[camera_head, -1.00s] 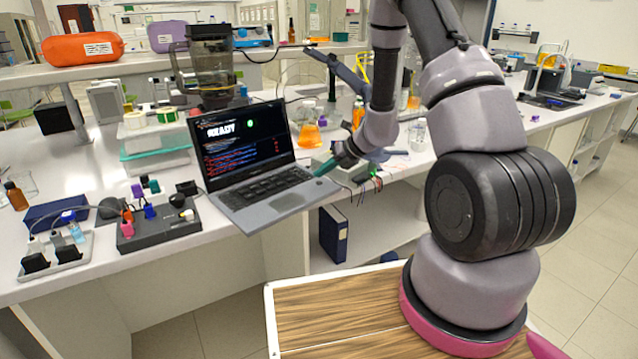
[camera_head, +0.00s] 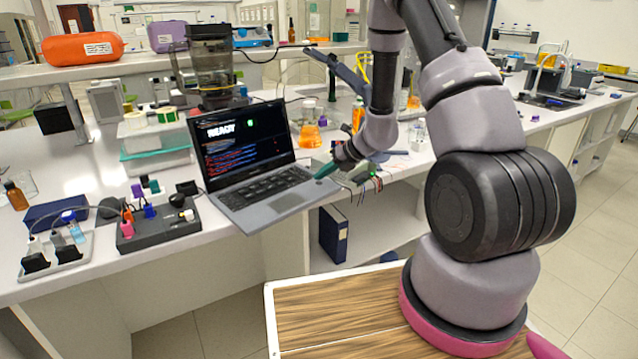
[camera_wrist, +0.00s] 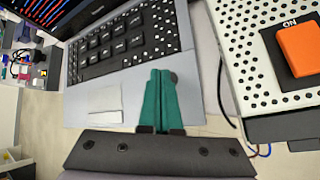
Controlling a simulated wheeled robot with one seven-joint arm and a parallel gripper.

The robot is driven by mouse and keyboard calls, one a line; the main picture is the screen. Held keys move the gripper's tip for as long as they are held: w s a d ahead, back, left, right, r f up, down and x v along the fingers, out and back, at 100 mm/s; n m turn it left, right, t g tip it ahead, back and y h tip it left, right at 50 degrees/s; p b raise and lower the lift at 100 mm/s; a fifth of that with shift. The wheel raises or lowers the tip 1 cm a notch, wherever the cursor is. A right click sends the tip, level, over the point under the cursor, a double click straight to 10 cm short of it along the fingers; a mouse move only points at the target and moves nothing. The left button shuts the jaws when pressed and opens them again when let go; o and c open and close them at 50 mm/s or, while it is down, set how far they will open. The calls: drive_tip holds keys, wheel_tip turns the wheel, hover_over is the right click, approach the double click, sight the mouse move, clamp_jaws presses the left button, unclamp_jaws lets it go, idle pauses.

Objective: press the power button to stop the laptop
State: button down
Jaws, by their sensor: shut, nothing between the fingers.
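The laptop (camera_head: 262,188) stands open on the bench, its lit screen (camera_head: 240,137) showing "READY" and coloured text lines. The wrist view shows its grey deck (camera_wrist: 140,78), keyboard and touchpad. A small dark round spot (camera_wrist: 174,77), which looks like the power button, sits near the deck's edge, partly hidden by my fingertips. My gripper (camera_wrist: 161,72) is shut and empty, its green fingers together right beside that spot. In the head view, my gripper (camera_head: 318,172) is at the laptop's right front corner. I cannot tell whether the fingertips touch the deck.
A perforated box (camera_wrist: 250,75) with an orange ON switch (camera_wrist: 299,48) stands close to the right of the laptop in the wrist view. A flask of orange liquid (camera_head: 310,136) is behind.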

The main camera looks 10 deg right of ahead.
sight(322, 184)
drive_tip(key=shift+f, duration=0.3)
idle(0.7)
drive_tip(key=shift+r, duration=0.8)
wheel_tip(322, 184, up, 6)
idle(0.5)
